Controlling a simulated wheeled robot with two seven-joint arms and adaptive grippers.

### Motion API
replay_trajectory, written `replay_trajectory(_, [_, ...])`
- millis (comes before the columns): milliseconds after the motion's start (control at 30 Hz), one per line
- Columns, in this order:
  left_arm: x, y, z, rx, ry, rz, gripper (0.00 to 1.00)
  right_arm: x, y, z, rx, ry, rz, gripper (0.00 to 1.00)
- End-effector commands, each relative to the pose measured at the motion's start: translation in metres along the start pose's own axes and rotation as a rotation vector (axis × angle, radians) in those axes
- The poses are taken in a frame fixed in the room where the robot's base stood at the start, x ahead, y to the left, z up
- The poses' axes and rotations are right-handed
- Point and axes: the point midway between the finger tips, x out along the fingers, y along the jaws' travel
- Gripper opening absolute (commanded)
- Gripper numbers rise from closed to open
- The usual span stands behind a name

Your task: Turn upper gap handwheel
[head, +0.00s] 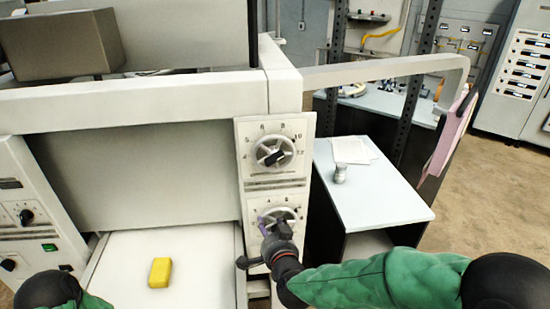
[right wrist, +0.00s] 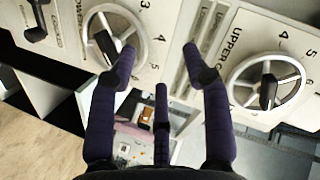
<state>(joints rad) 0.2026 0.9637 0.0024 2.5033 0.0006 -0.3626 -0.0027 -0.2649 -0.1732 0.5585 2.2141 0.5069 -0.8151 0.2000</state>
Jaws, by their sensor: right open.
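The upper gap handwheel (head: 273,153) is a pale spoked ring with a dark knob at its centre, on a numbered dial plate. In the right wrist view it is the wheel at the right (right wrist: 268,84), next to a partly readable "UPPER" label. A similar lower handwheel (head: 291,213) sits below it, at left in the wrist view (right wrist: 112,32). My right gripper (head: 266,224) is open and empty, in front of the lower wheel and below the upper one. One dark finger overlaps the lower wheel's rim in the wrist view; contact cannot be told. My left gripper is out of view.
A yellow block (head: 160,272) lies on the white machine bed (head: 190,295). A pale guard bar (head: 385,70) extends right from the machine. A side table (head: 385,200) with a small metal weight (head: 340,173) stands at right. Open floor lies farther right.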

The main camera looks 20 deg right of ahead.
Motion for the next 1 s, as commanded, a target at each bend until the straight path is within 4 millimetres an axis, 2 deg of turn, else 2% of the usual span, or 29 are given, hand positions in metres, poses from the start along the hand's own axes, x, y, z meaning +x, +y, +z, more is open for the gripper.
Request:
replay_trajectory(33, [-0.009, 0.003, 0.0, 0.0, 0.0, 0.0, 0.4, -0.012, -0.023, -0.023, 0.035, 0.049, -0.033, 0.49])
replay_trajectory(200, [-0.021, 0.007, 0.001, 0.0, 0.0, 0.0, 0.4, -0.043, -0.066, -0.075, 0.147, 0.175, -0.111, 0.49])
replay_trajectory(333, [-0.025, 0.009, 0.001, 0.0, 0.0, 0.0, 0.4, -0.06, -0.083, -0.099, 0.207, 0.232, -0.147, 0.49])
replay_trajectory(467, [-0.027, 0.01, 0.001, 0.0, 0.0, 0.0, 0.4, -0.067, -0.089, -0.109, 0.235, 0.256, -0.161, 0.49])
replay_trajectory(667, [-0.026, 0.009, 0.001, 0.0, 0.0, 0.0, 0.4, -0.052, -0.09, -0.114, 0.236, 0.259, -0.16, 0.49])
replay_trajectory(1000, [-0.029, 0.01, 0.001, 0.0, 0.0, 0.0, 0.4, 0.004, -0.098, -0.129, 0.236, 0.258, -0.16, 0.49])
